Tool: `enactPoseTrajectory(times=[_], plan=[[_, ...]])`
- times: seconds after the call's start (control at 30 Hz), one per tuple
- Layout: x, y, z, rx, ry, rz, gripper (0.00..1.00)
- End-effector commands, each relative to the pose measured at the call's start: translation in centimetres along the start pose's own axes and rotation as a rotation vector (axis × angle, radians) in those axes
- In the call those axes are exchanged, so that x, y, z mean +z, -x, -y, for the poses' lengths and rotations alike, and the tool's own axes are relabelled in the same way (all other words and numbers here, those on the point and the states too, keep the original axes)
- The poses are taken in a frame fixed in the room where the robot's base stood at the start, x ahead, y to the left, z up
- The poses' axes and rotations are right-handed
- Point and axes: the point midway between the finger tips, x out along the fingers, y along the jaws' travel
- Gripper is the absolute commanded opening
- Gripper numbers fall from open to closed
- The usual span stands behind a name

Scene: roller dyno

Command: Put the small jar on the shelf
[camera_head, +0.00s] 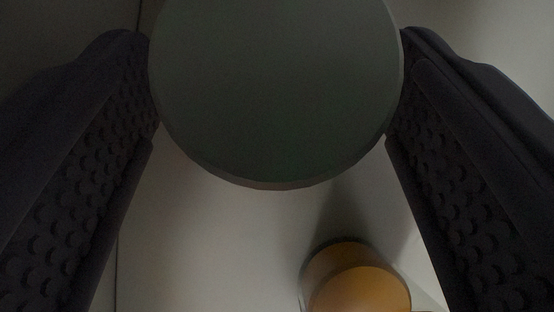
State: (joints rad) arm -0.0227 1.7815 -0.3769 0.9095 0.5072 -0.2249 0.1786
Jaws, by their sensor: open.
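My gripper (272,85) is open, with one dark, studded finger at each side of the picture. Between the fingertips is a round, flat, dark green top (275,90), seen from above and cut off by the upper edge. It may be the lid of the small jar, but its sides are hidden, so I cannot tell. Its left and right edges line up closely with the fingers; whether they touch is unclear. A smaller round orange thing (360,285), with a darker rim, stands at the lower right between the fingers, partly cut off. I cannot tell whether it is a jar. No shelf is recognisable.
A pale, plain surface (210,245) lies under both things, with a dark shadow between them. A thin dark line runs down it at the left. The pale area to the left of the orange thing is clear. The view is dim.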

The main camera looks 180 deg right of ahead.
Motion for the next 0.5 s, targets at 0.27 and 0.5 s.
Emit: enactPoseTrajectory(times=[0.27, 0.5], plan=[[-0.9, 0.7, 0.0, 0.001, -0.002, -0.001, 0.73], [-1.5, 6.7, 0.0, 0.001, -0.001, 0.002, 0.73]])
